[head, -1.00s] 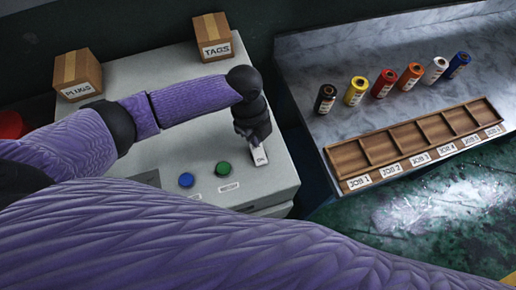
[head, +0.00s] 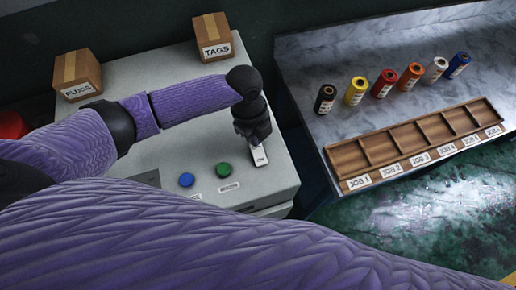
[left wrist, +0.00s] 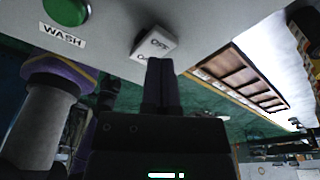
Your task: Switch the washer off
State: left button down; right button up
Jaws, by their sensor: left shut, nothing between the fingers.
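The washer (head: 225,147) is a pale grey box with a white rocker switch (head: 261,158) near its right edge. In the left wrist view the switch (left wrist: 156,42) shows OFF on its far half; the label on the near half is partly hidden by the fingertips. My left gripper (head: 256,139) is shut and empty, right over the switch. In the left wrist view its fingertips (left wrist: 160,62) are at the near edge of the switch; I cannot tell whether they touch. Which way the rocker is tilted is unclear. My right gripper is out of view.
A blue button (head: 186,180) and a green button (head: 223,169) sit beside the switch. Boxes marked PLUGS (head: 77,75) and TAGS (head: 213,37) stand at the back.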

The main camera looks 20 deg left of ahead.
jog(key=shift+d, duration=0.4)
pick_arm(q)
jog(key=shift+f, duration=0.25)
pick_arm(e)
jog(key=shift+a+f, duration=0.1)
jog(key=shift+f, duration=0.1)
pick_arm(q)
jog(key=shift+f+b, duration=0.3)
jog(key=shift+b, duration=0.1)
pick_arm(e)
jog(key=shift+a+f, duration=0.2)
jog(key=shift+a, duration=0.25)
pick_arm(q)
jog(key=shift+f, duration=0.3)
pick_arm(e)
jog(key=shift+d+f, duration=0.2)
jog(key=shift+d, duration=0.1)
